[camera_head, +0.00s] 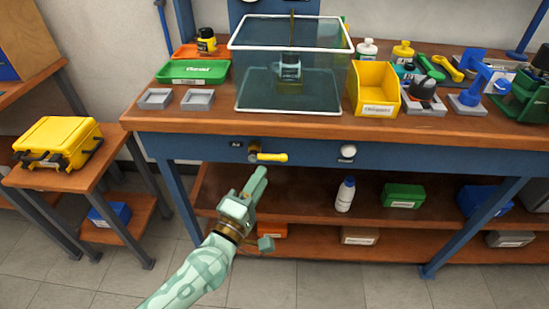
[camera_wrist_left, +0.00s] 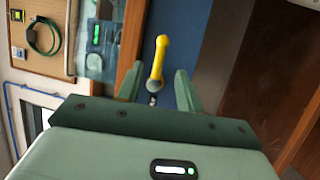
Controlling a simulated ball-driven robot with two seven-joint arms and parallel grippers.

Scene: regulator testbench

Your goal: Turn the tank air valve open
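The tank air valve (camera_head: 271,157) is on the blue front panel below the bench top, with a brass body and a yellow lever lying about level and pointing right. In the left wrist view the yellow lever (camera_wrist_left: 160,58) shows beyond the fingertips, in line with the gap between them. My left gripper (camera_head: 263,207) is open and empty, below and in front of the valve, apart from it. My right gripper is in neither view.
A white round knob (camera_head: 347,151) sits to the right on the same blue panel (camera_head: 420,158). The clear tank (camera_head: 290,100) and a yellow bin (camera_head: 374,90) stand on the bench above. A white bottle (camera_head: 345,194) stands on the shelf below.

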